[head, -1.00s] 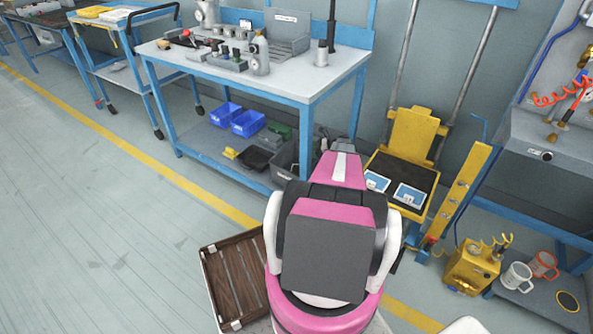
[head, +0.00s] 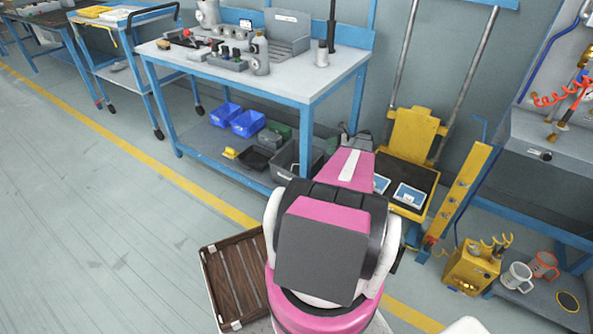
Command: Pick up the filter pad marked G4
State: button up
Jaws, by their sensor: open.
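Two flat pads with blue and white faces lie on the dark platform (head: 424,180) of a yellow lift. The right pad (head: 409,196) shows whole, and the left pad (head: 381,184) is partly covered by my pink arm. Their markings are too small to read, so I cannot tell which is G4. My gripper (head: 355,136) is open, small and dark beyond the pink forearm. In the picture it is up and left of the pads, in front of the bench's lower right side. It appears apart from both pads.
The blue workbench (head: 290,85) stands left of the lift, with a grey bin (head: 290,163) on its lower shelf. A yellow post (head: 460,195) borders the lift's right side. A yellow box (head: 472,266) and mugs stand farther right. The left floor is clear.

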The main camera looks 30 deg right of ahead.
aim_at(381, 183)
jog(key=k, duration=1)
